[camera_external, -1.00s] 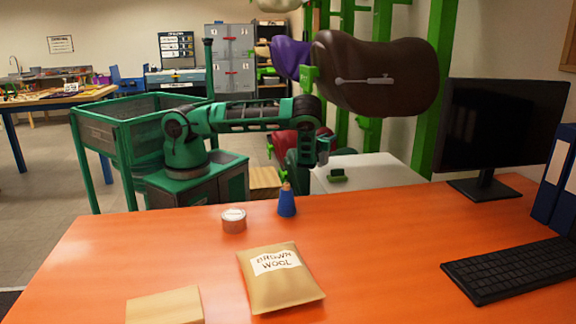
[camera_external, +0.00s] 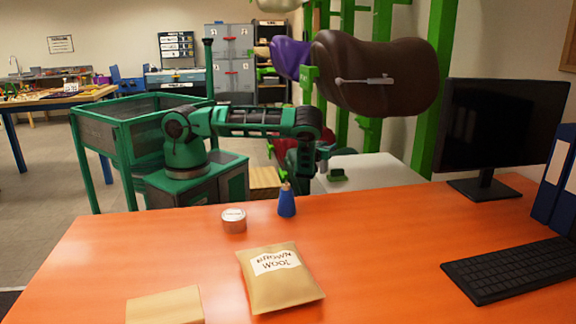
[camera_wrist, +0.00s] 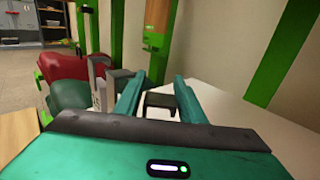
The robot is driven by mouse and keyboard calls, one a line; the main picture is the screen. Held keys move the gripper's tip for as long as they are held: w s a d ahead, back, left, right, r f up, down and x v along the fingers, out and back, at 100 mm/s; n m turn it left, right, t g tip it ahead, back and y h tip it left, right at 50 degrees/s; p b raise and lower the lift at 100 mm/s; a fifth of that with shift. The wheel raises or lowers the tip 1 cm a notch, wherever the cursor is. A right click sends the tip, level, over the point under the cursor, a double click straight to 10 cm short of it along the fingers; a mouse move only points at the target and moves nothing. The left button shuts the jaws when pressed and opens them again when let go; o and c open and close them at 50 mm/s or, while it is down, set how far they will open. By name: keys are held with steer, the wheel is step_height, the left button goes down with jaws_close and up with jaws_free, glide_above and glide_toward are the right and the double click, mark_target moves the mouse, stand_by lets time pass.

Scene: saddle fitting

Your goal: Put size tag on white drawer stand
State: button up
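The white drawer stand (camera_external: 375,172) is behind the orange table in the external view. Its pale top fills the right of the wrist view (camera_wrist: 225,115). A small dark green and black piece (camera_external: 338,175) lies on this top. In the wrist view a dark bracket-shaped piece (camera_wrist: 160,100) shows between and beyond my fingers. I cannot tell whether it is the size tag, and no lettering on it is legible. My gripper (camera_wrist: 158,92) is open, its two teal fingers apart, low over the stand. In the external view my gripper (camera_external: 324,155) is small and partly hidden.
A brown saddle (camera_external: 375,75) hangs on a green rack above the stand. A red saddle (camera_wrist: 75,70) and a grey upright bracket (camera_wrist: 100,85) are left of my fingers. The orange table (camera_external: 390,250) holds a blue bottle (camera_external: 287,203), a tin (camera_external: 233,221) and a wool packet (camera_external: 278,277).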

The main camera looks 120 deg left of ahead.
steer(key=d, duration=1.2)
steer(key=shift+r, duration=0.15)
